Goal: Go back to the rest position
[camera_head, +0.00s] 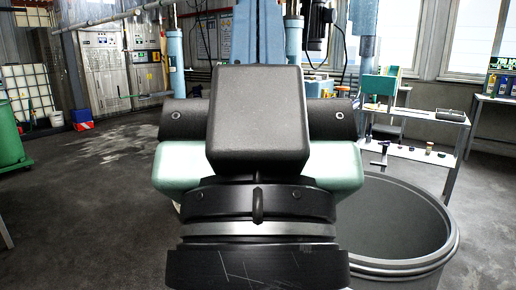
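My own arm fills the middle of the head camera view, with black and pale green links folded up close to the camera. My gripper's fingers do not show, and what it may hold cannot be seen. Behind my arm rises the blue disperser column (257,35), its lower part hidden. A large dark round vat (400,222) with a thick rim stands at the right, close behind my arm. Its left side is hidden by my arm, and the visible inside looks empty.
Another table (497,98) with bottles is at the far right. A green drum (10,135) and a blue-red box (82,119) are at left. The floor (95,190) at left is clear.

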